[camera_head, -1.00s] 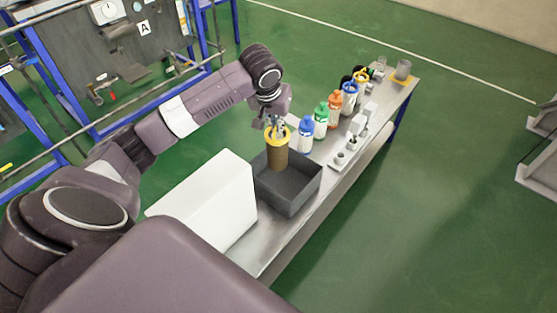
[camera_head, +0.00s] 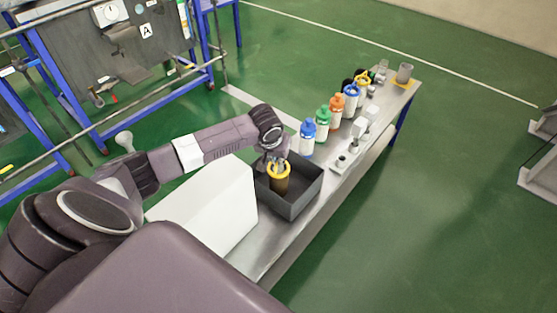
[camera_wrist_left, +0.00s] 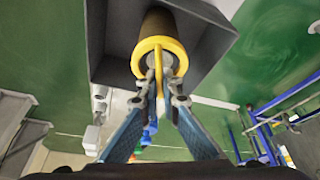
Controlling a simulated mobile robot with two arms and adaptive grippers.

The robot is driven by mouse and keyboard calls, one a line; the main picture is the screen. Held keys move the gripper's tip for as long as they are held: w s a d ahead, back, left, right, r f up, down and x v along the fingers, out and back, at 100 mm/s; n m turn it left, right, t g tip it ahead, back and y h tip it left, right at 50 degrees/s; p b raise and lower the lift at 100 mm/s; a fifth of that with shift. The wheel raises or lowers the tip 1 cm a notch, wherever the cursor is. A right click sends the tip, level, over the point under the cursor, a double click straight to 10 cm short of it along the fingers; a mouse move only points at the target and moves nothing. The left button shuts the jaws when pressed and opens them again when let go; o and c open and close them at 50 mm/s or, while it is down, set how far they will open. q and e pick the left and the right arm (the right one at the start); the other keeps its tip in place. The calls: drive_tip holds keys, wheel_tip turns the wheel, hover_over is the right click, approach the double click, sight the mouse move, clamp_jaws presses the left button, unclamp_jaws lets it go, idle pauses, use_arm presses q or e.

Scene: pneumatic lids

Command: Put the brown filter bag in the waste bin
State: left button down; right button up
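The brown filter bag (camera_head: 280,186) has a yellow ring at its top. It stands upright inside the dark grey open waste bin (camera_head: 303,198); I cannot tell whether its bottom touches the bin floor. In the left wrist view the bag (camera_wrist_left: 158,22) hangs beyond the fingers, with the bin's wall (camera_wrist_left: 213,40) around it. My left gripper (camera_wrist_left: 163,93) is at the yellow ring, its fingertips closed on the ring's yellow handle. The gripper also shows in the head view (camera_head: 275,163), just over the bin. My right gripper is not in view.
A white box (camera_head: 205,205) stands left of the bin on the steel table (camera_head: 262,236). Blue (camera_head: 307,138), green (camera_head: 322,122) and orange (camera_head: 336,108) bottles line the table behind the bin. Small grey fittings (camera_head: 347,160) lie to their right.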

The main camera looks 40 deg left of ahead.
use_arm(q)
drive_tip(key=shift+w+r, duration=0.1)
drive_tip(key=c, duration=2.5)
unclamp_jaws()
drive_tip(key=o, duration=0.3)
drive_tip(key=shift+o, duration=0.2)
drive_tip(key=shift+r, duration=0.3)
drive_tip(key=p+v, duration=0.1)
drive_tip(key=v, duration=1)
drive_tip(key=shift+s+r, duration=0.2)
drive_tip(key=shift+s, duration=0.15)
drive_tip(key=shift+d, duration=0.2)
